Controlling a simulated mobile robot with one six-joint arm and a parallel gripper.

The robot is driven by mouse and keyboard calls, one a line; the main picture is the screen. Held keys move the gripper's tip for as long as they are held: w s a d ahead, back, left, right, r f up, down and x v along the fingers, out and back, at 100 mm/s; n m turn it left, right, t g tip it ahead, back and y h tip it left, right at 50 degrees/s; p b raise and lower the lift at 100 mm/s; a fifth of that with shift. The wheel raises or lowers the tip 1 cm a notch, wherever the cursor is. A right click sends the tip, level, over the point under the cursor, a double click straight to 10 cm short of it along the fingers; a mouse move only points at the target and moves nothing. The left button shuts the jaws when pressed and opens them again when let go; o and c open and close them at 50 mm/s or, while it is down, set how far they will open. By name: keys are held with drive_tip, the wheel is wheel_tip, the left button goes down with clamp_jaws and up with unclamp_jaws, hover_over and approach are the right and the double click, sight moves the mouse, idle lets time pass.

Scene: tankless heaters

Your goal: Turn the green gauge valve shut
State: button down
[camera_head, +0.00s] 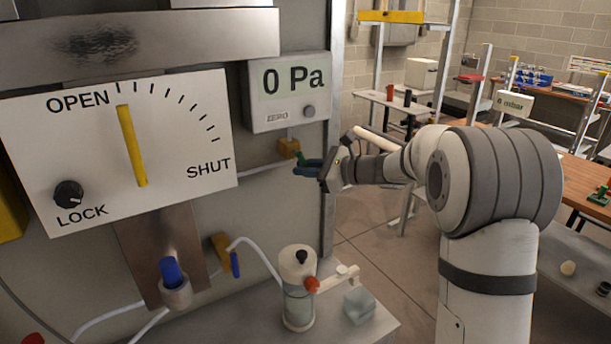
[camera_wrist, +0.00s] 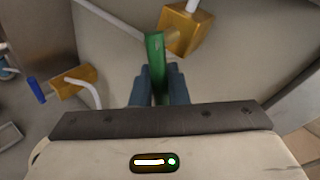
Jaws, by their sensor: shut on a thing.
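The green gauge valve handle (camera_wrist: 155,52) sticks out from a brass valve body (camera_wrist: 187,30) in the wrist view. In the head view the green handle (camera_head: 299,157) shows only as a small piece beside the brass body (camera_head: 288,148), below the gauge box. My gripper (camera_head: 308,168) reaches in from the right. In the wrist view its two blue-grey fingers (camera_wrist: 158,88) are closed on either side of the green handle. The lower part of the handle is hidden between the fingers.
A gauge box (camera_head: 290,90) reading 0 Pa hangs above the valve. A dial panel (camera_head: 120,145) has its yellow pointer (camera_head: 132,145) near OPEN. A second brass valve with a blue handle (camera_head: 235,264) is lower left. A pump bottle (camera_head: 298,290) stands on the shelf below.

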drive_tip(key=shift+w+d+r+n, duration=0.1)
drive_tip(key=shift+d+r+n, duration=0.05)
drive_tip(key=shift+n, duration=0.15)
drive_tip(key=c, duration=1.5)
unclamp_jaws()
drive_tip(key=shift+d, duration=0.25)
drive_tip(key=b+v, duration=0.1)
drive_tip(key=v, duration=0.6)
drive_tip(key=shift+s+r, duration=0.1)
drive_tip(key=shift+s, duration=0.1)
drive_tip(key=shift+c, duration=0.4)
